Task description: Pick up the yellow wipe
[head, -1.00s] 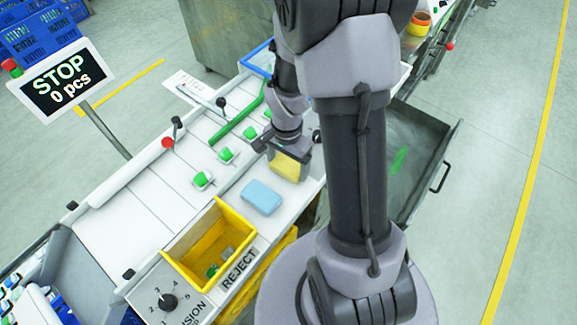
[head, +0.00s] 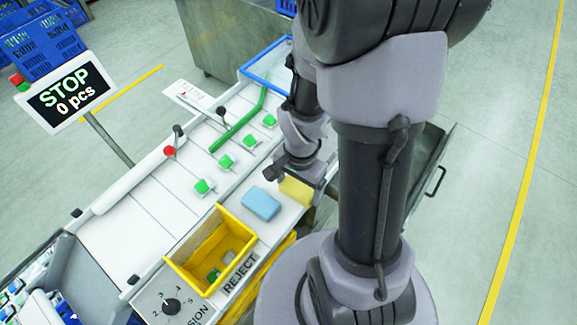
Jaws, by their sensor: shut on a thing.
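The yellow wipe (head: 297,191) is at the right edge of the white worktop, just right of the blue wipe (head: 261,204). My gripper (head: 294,180) is shut on the yellow wipe. My own arm hides part of the gripper, and I cannot tell how far the wipe is above the surface.
A yellow REJECT bin (head: 209,256) with small green pieces stands in front. Several green pieces (head: 225,162) and a green bar (head: 238,121) are on the worktop. A red-knobbed lever (head: 170,151) and a STOP sign (head: 64,92) stand at left. A grey tray (head: 425,165) is at right.

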